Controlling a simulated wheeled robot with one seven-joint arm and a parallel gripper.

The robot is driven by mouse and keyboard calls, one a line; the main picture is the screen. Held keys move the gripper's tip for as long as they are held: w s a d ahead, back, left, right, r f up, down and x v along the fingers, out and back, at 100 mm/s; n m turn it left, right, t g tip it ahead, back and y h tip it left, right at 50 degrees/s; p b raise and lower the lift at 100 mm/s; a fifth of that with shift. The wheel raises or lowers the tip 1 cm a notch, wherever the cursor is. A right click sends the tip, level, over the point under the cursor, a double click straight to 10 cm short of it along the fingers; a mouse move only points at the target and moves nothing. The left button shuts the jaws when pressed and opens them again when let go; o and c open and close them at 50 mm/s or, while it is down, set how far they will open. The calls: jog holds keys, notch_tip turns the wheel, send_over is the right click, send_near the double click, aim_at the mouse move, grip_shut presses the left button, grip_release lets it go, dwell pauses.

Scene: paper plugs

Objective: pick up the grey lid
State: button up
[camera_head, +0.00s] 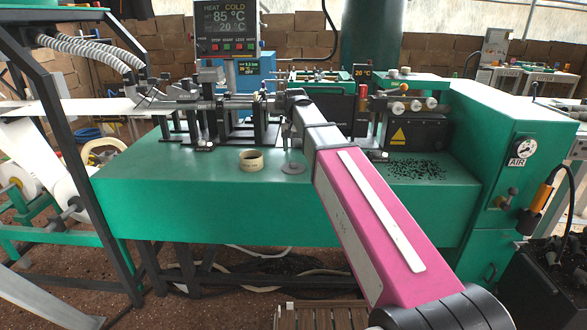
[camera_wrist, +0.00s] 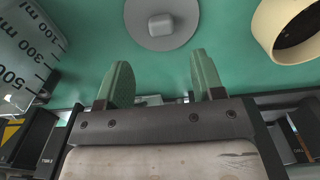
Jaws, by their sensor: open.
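The grey lid (camera_wrist: 140,20) is a flat round disc with a raised rounded-square knob on top. It lies on the green bench top, at the upper middle of the wrist view and cut by its upper edge. In the head view the lid (camera_head: 293,169) lies beside my pink arm. My gripper (camera_wrist: 160,78) is open and empty, with two green fingers apart. The fingertips point towards the lid and appear short of it in the wrist view, with green bench between. My fingers cannot be made out in the head view.
A cream ring (camera_head: 251,160) stands left of the lid; the wrist view shows it at upper right (camera_wrist: 265,30). A clear graduated beaker (camera_wrist: 28,50) is at left in the wrist view. Machine parts (camera_head: 205,115) line the back, and black bits (camera_head: 418,169) lie to the right.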

aim_at(294, 166)
jog(key=shift+s+a+f, duration=0.1)
jog(key=shift+f, duration=1.35)
jog(key=shift+s+a+f, duration=0.1)
jog(key=shift+f, duration=1.35)
jog(key=c, duration=1)
